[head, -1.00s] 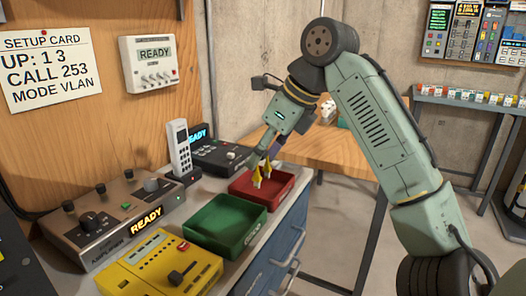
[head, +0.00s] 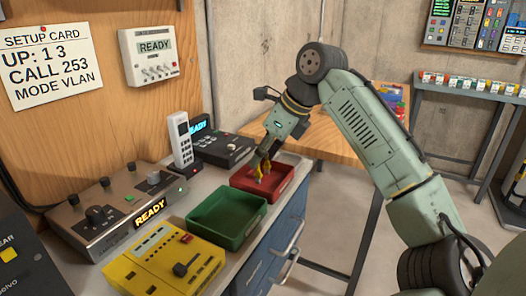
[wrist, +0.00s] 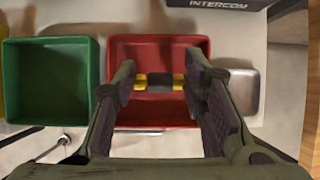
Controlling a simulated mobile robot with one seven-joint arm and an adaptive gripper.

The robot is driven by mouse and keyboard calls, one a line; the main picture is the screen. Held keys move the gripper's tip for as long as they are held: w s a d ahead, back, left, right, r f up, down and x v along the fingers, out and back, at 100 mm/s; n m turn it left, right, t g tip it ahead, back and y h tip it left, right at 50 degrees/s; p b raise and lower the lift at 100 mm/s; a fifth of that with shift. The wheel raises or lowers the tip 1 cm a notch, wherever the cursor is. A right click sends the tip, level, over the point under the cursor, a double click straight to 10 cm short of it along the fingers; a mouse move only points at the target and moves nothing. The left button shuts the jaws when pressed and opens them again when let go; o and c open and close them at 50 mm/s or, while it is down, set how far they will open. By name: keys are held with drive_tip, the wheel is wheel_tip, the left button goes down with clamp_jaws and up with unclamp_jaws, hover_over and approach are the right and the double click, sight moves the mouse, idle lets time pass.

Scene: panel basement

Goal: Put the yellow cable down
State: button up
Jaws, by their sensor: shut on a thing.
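My gripper (head: 263,157) points down over the red tray (head: 288,184) at the far end of the bench. It is shut on the yellow cable (head: 260,172), which hangs at or just inside the tray's opening. In the wrist view the cable (wrist: 178,82) shows as a short yellow piece with a dark middle, held between both fingers in front of the red tray (wrist: 160,48). I cannot tell whether the cable touches the tray floor. The rest of the cable is hidden.
An empty green tray (head: 226,238) stands nearer than the red one. A yellow box (head: 165,262), a brown amplifier (head: 118,208), a white handset (head: 181,140) and a black intercom (head: 222,148) crowd the bench. A wooden table (head: 335,135) stands behind.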

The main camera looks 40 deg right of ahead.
drive_tip(key=shift+f, duration=0.5)
drive_tip(key=o, duration=1)
drive_tip(key=shift+r, duration=0.3)
drive_tip(key=v, duration=1.2)
drive_tip(key=shift+r+b, duration=0.35)
drive_tip(key=shift+b, duration=0.05)
